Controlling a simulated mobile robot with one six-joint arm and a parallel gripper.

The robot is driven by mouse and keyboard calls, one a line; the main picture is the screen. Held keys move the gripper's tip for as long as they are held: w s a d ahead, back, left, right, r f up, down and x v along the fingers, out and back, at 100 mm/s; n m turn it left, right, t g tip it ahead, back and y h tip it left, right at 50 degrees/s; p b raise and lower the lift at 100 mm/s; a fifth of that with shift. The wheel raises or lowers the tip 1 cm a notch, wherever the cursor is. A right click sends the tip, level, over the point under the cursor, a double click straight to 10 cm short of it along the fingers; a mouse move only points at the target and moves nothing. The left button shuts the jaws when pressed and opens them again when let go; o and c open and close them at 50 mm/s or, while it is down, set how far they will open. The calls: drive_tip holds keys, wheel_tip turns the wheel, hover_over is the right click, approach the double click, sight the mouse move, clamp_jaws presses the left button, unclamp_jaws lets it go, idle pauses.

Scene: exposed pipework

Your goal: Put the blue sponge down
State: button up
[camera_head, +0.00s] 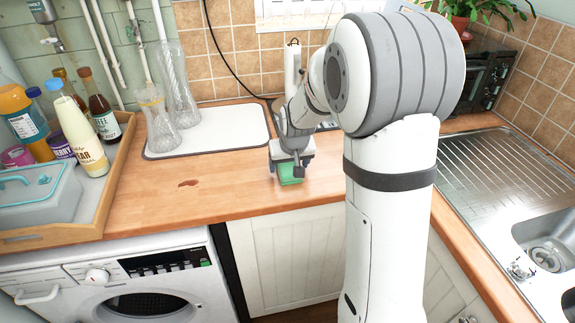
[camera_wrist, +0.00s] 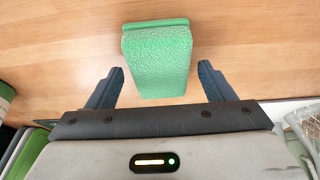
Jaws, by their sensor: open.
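A green sponge (camera_head: 290,175) is at the wooden counter's front part, below my gripper (camera_head: 290,160). In the wrist view the sponge (camera_wrist: 158,58) looks like a thick green block with a rough face. It appears to rest on the wood, though its underside is hidden. My gripper (camera_wrist: 161,70) is open, with one dark finger on each side of the sponge and a visible gap on both sides. No blue sponge shows in either view.
A wooden tray (camera_head: 105,195) with bottles and a grey box is at left. A sink (camera_head: 545,245) is at right. Bare counter (camera_head: 215,175) lies left of the sponge.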

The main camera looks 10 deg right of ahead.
drive_tip(key=v, duration=1)
drive_tip(key=s+g, duration=0.1)
drive_tip(key=s, duration=2.3)
drive_tip(key=shift+a+f+g, duration=0.2)
drive_tip(key=shift+f+g, duration=0.05)
drive_tip(key=shift+g, duration=0.15)
drive_tip(key=shift+c, duration=0.3)
